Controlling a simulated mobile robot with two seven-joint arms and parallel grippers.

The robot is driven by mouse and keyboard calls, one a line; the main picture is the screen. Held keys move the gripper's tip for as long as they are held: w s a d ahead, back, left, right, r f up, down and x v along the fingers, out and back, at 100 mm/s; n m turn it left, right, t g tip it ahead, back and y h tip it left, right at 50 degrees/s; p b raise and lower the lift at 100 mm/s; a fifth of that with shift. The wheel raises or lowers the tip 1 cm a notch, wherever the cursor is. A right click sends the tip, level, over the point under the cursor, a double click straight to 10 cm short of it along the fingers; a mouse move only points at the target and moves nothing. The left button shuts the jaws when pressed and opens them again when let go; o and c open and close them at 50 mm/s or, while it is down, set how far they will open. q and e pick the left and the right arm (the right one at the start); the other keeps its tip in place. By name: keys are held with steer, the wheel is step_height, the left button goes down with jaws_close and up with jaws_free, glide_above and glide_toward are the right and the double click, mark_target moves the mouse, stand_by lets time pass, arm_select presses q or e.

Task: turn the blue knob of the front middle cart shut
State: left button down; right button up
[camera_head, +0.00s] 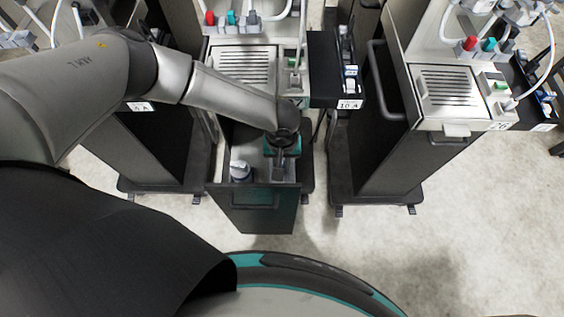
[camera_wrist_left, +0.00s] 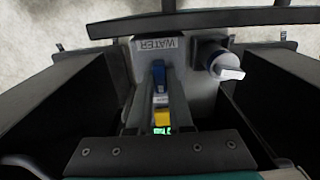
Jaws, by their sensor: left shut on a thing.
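The front middle cart (camera_head: 265,210) has its lower drawer pulled out towards me. My left arm reaches down from the left into this drawer, and my left gripper (camera_head: 283,160) is inside it. In the left wrist view the blue knob (camera_wrist_left: 159,74) sits below a WATER label (camera_wrist_left: 157,44). My left gripper (camera_wrist_left: 160,88) is shut on the blue knob, with its fingers on either side of it. The gripper hides the knob in the head view. A yellow part (camera_wrist_left: 162,118) shows between the fingers. My right gripper is not in view.
A dark round fitting with a white handle (camera_wrist_left: 226,68) stands right of the knob; it also shows in the head view (camera_head: 240,171). The drawer's dark side walls are close on both sides. A second cart (camera_head: 385,150) stands to the right. Pale floor (camera_head: 400,260) is free in front.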

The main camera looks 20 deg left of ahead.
arm_select(q)
steer(key=m+p, duration=0.1)
steer(key=p, duration=0.3)
steer(key=shift+s+r+m, duration=0.1)
steer(key=shift+s+m, duration=0.05)
steer(key=shift+m, duration=0.25)
steer(key=shift+m+p, duration=0.7)
steer(key=shift+p, duration=0.1)
steer(key=shift+m+p, duration=0.45)
steer(key=shift+m, duration=0.45)
steer(key=m, duration=0.2)
steer(key=shift+m, duration=0.3)
steer(key=m, duration=0.3)
steer(key=shift+m, duration=0.3)
steer(key=m, duration=0.3)
steer(key=shift+w+m, duration=0.2)
steer(key=shift+m, duration=1.6)
